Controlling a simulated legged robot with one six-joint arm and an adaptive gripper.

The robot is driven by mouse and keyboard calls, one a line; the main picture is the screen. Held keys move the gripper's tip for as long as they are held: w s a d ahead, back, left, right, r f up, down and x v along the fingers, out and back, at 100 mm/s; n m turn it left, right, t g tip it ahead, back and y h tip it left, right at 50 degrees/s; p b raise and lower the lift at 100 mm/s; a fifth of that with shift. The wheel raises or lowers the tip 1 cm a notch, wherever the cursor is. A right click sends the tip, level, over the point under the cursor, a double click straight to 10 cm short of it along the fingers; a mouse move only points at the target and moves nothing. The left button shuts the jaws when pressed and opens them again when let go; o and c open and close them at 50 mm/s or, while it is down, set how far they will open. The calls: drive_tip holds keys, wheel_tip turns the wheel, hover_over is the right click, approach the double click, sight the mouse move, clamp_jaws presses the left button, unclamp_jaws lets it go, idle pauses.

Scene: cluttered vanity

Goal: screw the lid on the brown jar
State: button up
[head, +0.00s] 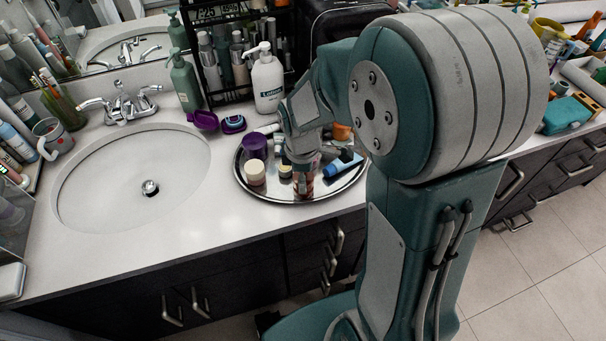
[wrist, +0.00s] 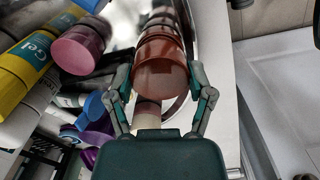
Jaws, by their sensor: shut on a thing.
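The brown jar (wrist: 160,78) is a reddish-brown cylinder between the two fingers of my gripper (wrist: 161,85) in the wrist view. One finger lies against each side of it. In the head view the brown jar (head: 303,186) shows as a small reddish patch below my gripper (head: 303,167), over the round silver tray (head: 283,196). I cannot tell whether the top facing the wrist camera is a lid or the jar itself. No separate lid can be made out with certainty.
The tray also holds a cream jar (head: 255,173), a purple cup (head: 256,145) and a blue tube (head: 343,164). A white pump bottle (head: 267,80) stands behind. The sink (head: 130,180) is to the left. The counter's front edge is close to the tray.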

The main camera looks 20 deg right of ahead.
drive_tip(key=shift+f, duration=0.5)
drive_tip(key=o, duration=0.6)
drive_tip(key=c, duration=0.6)
drive_tip(key=shift+o, duration=0.2)
drive_tip(key=shift+f, duration=0.1)
drive_tip(key=m, duration=0.4)
drive_tip(key=shift+m, duration=0.4)
drive_tip(key=m, duration=0.4)
drive_tip(key=shift+m, duration=0.3)
